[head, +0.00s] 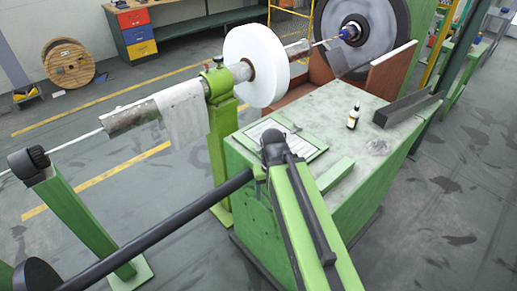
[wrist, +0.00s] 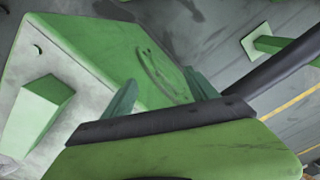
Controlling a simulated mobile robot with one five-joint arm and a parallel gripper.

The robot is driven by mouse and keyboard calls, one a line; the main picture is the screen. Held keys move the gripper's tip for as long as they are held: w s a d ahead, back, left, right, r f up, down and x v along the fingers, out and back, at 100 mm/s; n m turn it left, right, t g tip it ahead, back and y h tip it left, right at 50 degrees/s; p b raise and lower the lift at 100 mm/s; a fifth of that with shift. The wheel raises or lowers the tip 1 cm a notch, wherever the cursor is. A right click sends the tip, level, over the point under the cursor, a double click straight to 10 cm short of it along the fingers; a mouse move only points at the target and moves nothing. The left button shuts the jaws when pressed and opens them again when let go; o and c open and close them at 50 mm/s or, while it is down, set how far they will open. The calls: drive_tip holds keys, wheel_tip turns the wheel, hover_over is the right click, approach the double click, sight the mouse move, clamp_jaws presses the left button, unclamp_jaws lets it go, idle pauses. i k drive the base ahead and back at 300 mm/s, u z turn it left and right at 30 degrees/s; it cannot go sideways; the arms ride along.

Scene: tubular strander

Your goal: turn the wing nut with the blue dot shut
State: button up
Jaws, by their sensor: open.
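I cannot make out a wing nut with a blue dot in either view. A small blue part (head: 347,32) sits at the hub of the large dark wheel, too small to identify. In the wrist view, my gripper (wrist: 160,92) is open, its two teal fingers apart with nothing seen between them. It points toward the side of the green cabinet (wrist: 95,50). My arm hides its end in the head view.
A long black bar (head: 165,232) runs to the lower left. Open floor lies right of the cabinet.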

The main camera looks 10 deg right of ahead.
sight(257, 151)
drive_tip(key=z, duration=0.15)
drive_tip(key=k, duration=0.5)
drive_tip(key=u, duration=1.6)
drive_tip(key=i, duration=0.4)
drive_tip(key=u, duration=0.15)
